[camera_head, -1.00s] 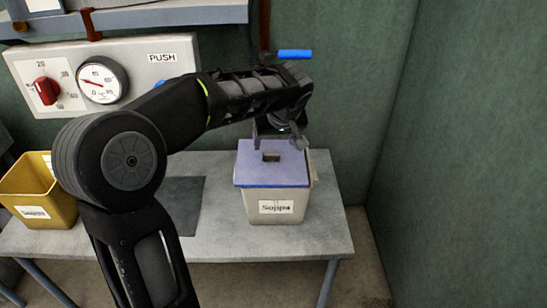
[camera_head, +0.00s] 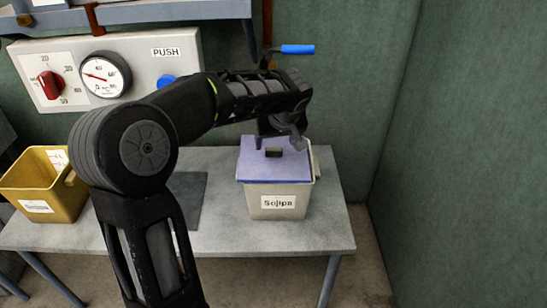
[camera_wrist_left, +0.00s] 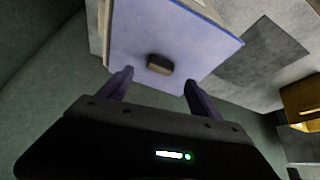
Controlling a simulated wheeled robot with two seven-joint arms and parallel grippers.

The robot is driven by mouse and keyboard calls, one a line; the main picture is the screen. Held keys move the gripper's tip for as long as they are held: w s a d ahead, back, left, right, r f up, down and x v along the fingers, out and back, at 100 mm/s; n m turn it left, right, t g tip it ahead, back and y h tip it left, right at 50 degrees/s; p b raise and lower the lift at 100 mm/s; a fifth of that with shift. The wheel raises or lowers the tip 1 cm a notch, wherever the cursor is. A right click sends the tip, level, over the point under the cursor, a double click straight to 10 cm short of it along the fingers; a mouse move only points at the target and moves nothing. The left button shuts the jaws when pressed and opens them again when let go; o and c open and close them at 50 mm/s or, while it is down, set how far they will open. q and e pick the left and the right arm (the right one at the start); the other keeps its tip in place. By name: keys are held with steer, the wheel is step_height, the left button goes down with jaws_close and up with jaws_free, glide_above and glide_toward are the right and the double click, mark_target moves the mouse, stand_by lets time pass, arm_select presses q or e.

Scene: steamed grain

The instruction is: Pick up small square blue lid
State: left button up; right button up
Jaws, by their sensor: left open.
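The square blue lid (camera_head: 262,166) lies flat on top of a whitish labelled container (camera_head: 270,200) on the table. A small dark handle (camera_head: 273,152) stands up at its middle. My left gripper (camera_head: 278,142) hangs over the lid's back part, pointing down, close to the handle. In the left wrist view the lid (camera_wrist_left: 180,32) fills the upper middle, and its handle (camera_wrist_left: 159,64) sits just beyond and between the two fingertips of my open left gripper (camera_wrist_left: 157,78). Nothing is between the fingers. My right gripper is not in view.
A yellow bin (camera_head: 62,205) stands at the table's left end, and it also shows in the left wrist view (camera_wrist_left: 302,98). A grey table (camera_head: 270,238) is clear in front of the container. A control panel with red knob (camera_head: 50,85) and a shelf (camera_head: 170,12) are behind; a green wall (camera_head: 460,130) is at right.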

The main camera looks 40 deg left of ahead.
mark_target(274, 148)
arm_select(q)
steer(key=x, duration=0.4)
steer(key=shift+w+f, duration=0.15)
steer(key=shift+f, duration=0.1)
steer(key=shift+c, duration=0.5)
jaws_close()
stand_by(0.5)
